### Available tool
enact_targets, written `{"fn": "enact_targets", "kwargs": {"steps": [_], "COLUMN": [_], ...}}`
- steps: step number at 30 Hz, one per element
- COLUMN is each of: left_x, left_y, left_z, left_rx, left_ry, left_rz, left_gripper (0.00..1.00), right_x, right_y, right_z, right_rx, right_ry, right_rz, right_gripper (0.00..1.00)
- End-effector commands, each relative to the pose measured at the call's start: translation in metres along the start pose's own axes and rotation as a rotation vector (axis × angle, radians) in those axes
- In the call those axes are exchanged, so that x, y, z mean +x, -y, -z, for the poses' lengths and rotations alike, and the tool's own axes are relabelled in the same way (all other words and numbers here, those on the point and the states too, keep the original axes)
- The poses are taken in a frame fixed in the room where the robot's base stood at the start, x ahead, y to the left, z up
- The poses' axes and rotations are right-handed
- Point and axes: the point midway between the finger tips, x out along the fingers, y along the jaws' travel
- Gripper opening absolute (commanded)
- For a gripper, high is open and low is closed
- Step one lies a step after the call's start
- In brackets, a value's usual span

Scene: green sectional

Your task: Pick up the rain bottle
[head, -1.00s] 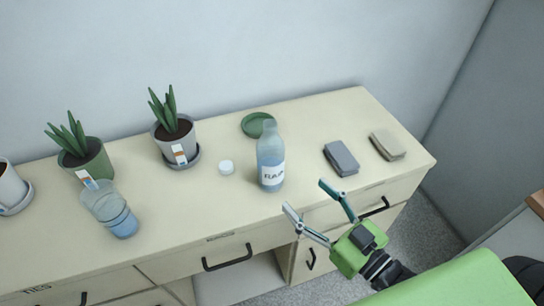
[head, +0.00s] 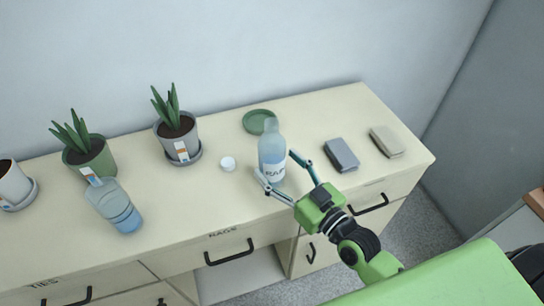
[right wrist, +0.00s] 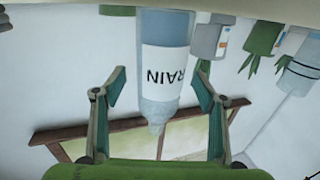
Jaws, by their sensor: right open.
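The rain bottle (head: 271,148) stands upright near the front edge of the cream cabinet top, clear blue with a white label. In the right wrist view the bottle (right wrist: 165,75) appears upside down, its label reading RAIN, between the two fingers. My right gripper (head: 283,172) is open, with its fingertips at the front of the bottle, one on each side. Whether either finger touches it cannot be told. My left gripper is not in view.
A second blue bottle (head: 115,206) stands at the left. Potted plants (head: 179,135) stand along the back. A green saucer (head: 258,121) is behind the rain bottle, a white cap (head: 228,163) to its left, and a grey-blue block (head: 341,155) and beige block (head: 387,142) to its right.

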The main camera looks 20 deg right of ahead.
Motion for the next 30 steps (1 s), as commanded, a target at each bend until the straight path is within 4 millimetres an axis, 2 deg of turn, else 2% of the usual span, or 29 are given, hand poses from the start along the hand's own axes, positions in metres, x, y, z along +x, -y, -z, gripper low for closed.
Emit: {"fn": "enact_targets", "kwargs": {"steps": [3, 6, 15, 16, 21, 30], "left_x": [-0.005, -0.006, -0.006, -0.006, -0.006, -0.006], "left_y": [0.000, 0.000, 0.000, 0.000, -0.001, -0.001], "left_z": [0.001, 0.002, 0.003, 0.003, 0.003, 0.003], "left_rx": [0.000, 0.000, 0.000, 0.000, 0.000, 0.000], "left_ry": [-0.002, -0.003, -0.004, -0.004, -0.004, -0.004], "left_rz": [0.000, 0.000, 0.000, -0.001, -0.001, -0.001], "left_gripper": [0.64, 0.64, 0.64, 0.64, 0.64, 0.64], "right_x": [0.018, 0.028, 0.033, 0.033, 0.033, 0.033], "right_y": [0.000, 0.000, 0.001, 0.001, 0.001, 0.000], "right_z": [0.000, 0.000, -0.002, -0.002, -0.002, 0.000], "right_rx": [0.000, 0.001, 0.000, 0.000, 0.000, -0.001], "right_ry": [-0.003, -0.002, 0.000, 0.000, 0.000, -0.003], "right_rz": [-0.001, -0.001, 0.000, 0.000, 0.000, -0.001], "right_gripper": [0.65, 0.65, 0.65, 0.62, 0.19, 0.18]}}
